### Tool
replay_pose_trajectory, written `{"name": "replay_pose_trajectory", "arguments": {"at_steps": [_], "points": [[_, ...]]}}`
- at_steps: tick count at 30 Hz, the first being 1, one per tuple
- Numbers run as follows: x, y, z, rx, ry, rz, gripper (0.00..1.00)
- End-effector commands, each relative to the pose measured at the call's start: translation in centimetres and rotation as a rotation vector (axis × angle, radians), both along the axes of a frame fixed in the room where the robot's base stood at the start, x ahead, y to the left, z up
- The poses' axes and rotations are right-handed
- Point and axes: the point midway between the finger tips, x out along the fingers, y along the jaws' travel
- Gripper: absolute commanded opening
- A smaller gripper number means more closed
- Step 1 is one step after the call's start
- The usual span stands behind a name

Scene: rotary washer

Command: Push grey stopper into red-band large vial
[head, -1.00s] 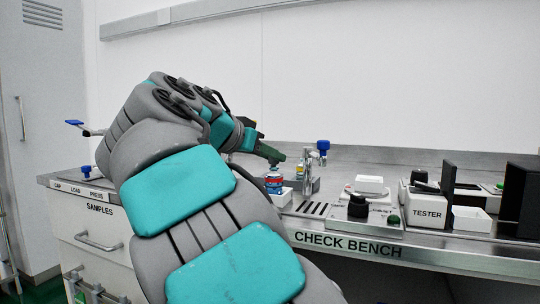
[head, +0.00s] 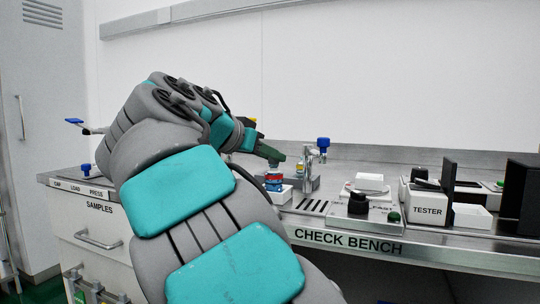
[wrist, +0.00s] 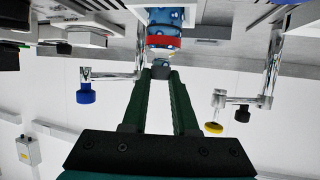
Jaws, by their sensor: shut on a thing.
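The red-band large vial (head: 273,181) stands upright at the left of the check bench, with a red band and blue contents. It also shows upside down at the top of the wrist view (wrist: 163,42). The grey stopper (wrist: 160,70) is between my fingertips, in line with the vial's mouth. My gripper (wrist: 160,76) is shut on it. In the head view my gripper (head: 272,156) is just above the vial, and the stopper is too small to make out. I cannot tell how deep the stopper sits in the mouth.
A tap with a blue knob (head: 322,145) stands close to the right of the vial. A small white tray (head: 284,196) is by the vial's foot. A device with a black knob (head: 358,204) and the tester (head: 428,205) are further right.

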Motion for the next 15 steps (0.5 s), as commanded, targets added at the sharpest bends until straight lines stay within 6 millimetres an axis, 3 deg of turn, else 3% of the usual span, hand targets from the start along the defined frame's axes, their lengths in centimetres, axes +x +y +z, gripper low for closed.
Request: {"name": "replay_pose_trajectory", "arguments": {"at_steps": [3,4,12,15], "points": [[-0.01,0.00,0.04,-0.001,-0.001,0.000,0.00],[-0.01,0.00,0.04,-0.001,-0.001,0.000,0.29],[-0.01,0.00,0.04,-0.001,-0.001,0.000,0.60],[-0.01,0.00,0.04,-0.001,-0.001,0.000,0.62]]}}
